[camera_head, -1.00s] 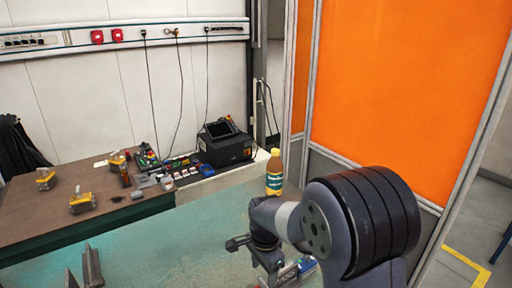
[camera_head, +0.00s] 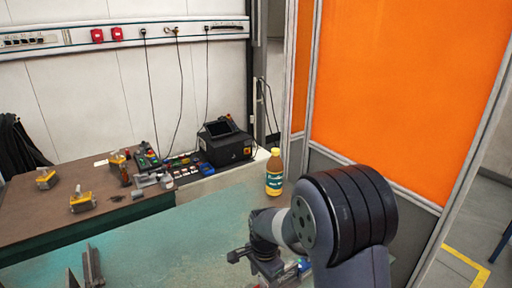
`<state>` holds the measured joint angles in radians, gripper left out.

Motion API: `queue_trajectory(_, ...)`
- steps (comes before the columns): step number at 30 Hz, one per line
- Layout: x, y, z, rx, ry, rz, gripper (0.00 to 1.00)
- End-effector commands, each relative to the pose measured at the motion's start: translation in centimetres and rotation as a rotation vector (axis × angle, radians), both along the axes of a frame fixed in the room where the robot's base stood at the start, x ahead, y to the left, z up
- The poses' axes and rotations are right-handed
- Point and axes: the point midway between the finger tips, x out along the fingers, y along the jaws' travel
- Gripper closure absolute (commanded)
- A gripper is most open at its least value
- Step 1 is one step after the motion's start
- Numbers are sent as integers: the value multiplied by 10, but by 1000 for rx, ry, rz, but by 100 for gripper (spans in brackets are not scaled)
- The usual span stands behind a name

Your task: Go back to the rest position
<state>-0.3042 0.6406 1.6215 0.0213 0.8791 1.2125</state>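My arm comes in from the lower right in the head view, folded over the near right part of the green table (camera_head: 170,240). My gripper (camera_head: 262,272) is low in the picture, above the table's near part, and mostly hidden by my own wrist and arm links. I cannot see its fingertips clearly, nor whether it holds anything. A bottle (camera_head: 274,175) with a yellow cap and a green and yellow label stands upright on the table, behind my arm and apart from it.
Metal angle pieces (camera_head: 93,268) stand at the table's near left. An orange screen (camera_head: 400,90) rises on the right. The green table's middle is clear.

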Motion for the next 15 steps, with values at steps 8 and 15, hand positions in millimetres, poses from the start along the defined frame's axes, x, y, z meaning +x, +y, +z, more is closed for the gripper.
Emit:
queue_trajectory(8,0,0,2,0,-2,224,40)
queue_trajectory(15,0,0,2,1,-3,418,40)
